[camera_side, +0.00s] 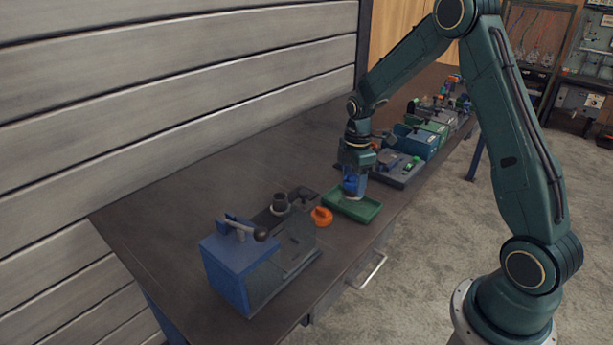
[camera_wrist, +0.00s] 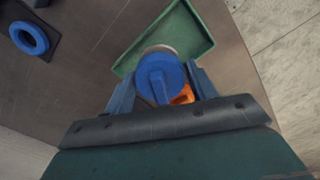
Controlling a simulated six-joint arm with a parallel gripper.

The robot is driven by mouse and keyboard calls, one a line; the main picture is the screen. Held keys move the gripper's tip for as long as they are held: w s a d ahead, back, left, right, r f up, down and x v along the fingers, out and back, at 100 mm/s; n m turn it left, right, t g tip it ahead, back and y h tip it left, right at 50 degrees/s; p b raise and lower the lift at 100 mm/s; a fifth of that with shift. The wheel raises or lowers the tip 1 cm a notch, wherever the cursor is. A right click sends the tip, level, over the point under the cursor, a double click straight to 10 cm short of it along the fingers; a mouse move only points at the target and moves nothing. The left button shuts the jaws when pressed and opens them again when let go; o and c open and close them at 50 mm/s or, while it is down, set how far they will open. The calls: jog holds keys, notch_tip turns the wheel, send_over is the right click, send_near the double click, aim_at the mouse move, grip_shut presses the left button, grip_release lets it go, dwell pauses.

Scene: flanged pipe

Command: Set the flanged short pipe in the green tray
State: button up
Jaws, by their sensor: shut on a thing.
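My gripper (camera_side: 354,192) is low over the green tray (camera_side: 371,212) in the side view. In the wrist view, my gripper (camera_wrist: 162,92) has its two blue fingers on either side of a round blue piece with a pale rim below, which I take as the flanged short pipe (camera_wrist: 160,76). It is held between the fingers. The green tray (camera_wrist: 192,32) lies beyond and under the piece in the wrist view. The pipe hides part of the tray floor, and I cannot tell whether it touches the tray.
An orange part (camera_side: 321,216) sits just left of the tray. A dark fixture with a grey cylinder (camera_side: 280,203) and a blue vise-like block (camera_side: 240,268) stand further left. Blue and green devices (camera_side: 424,142) line the bench right of the tray. A blue ring (camera_wrist: 29,38) shows upper left.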

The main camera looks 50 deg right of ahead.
jog(key=shift+f, duration=1.35)
dwell(0.7)
jog(key=o, duration=1.5)
jog(key=shift+o, duration=0.2)
jog(key=shift+r, duration=0.1)
jog(key=shift+r, duration=3.4)
